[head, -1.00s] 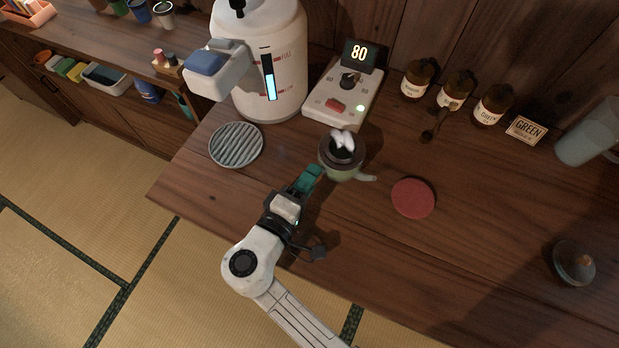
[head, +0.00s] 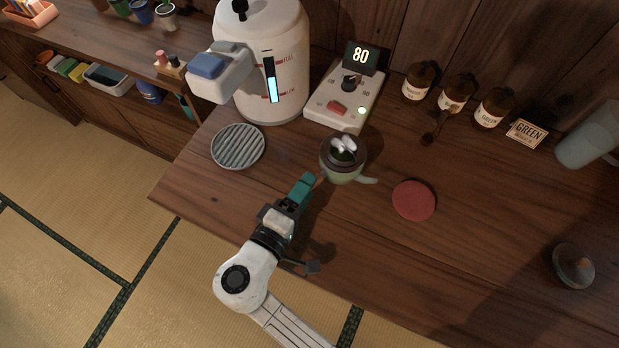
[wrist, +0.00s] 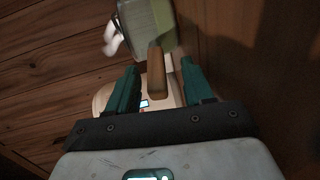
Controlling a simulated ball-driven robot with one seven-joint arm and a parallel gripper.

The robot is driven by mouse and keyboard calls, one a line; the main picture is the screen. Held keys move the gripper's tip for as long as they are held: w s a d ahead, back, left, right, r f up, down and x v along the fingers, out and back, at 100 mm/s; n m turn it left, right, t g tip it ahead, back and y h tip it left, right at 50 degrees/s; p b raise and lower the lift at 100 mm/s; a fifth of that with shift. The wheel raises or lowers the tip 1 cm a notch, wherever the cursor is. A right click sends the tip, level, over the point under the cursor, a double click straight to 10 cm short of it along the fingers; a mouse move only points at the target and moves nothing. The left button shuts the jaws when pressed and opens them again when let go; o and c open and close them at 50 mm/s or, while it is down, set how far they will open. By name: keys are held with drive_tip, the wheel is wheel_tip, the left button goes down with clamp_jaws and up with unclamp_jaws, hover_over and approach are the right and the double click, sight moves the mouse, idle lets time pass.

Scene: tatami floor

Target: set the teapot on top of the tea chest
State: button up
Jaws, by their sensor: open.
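The teapot (head: 342,172) is a pale green pot with a dark open top and white steam above it. It stands upright on the wooden counter, its spout pointing right. In the wrist view the teapot (wrist: 160,18) is at the top, with its wooden handle (wrist: 157,75) sticking out toward my gripper. My gripper (head: 307,180) has teal fingers and is just left of and below the teapot. In the wrist view my gripper (wrist: 160,78) is open, with the handle end showing between its fingers and gaps on both sides. I cannot make out a tea chest.
A white water boiler (head: 272,65) and a control box (head: 340,98) stand behind. A slatted round tray (head: 238,147) is at left, a red round mat (head: 414,200) at right. Several labelled jars (head: 455,95) line the back. A dark lid-like object (head: 573,266) lies far right.

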drive_tip(key=v, duration=0.9)
drive_tip(key=shift+s+a+r+b, duration=0.1)
drive_tip(key=shift+r+b, duration=0.1)
drive_tip(key=shift+b, duration=0.15)
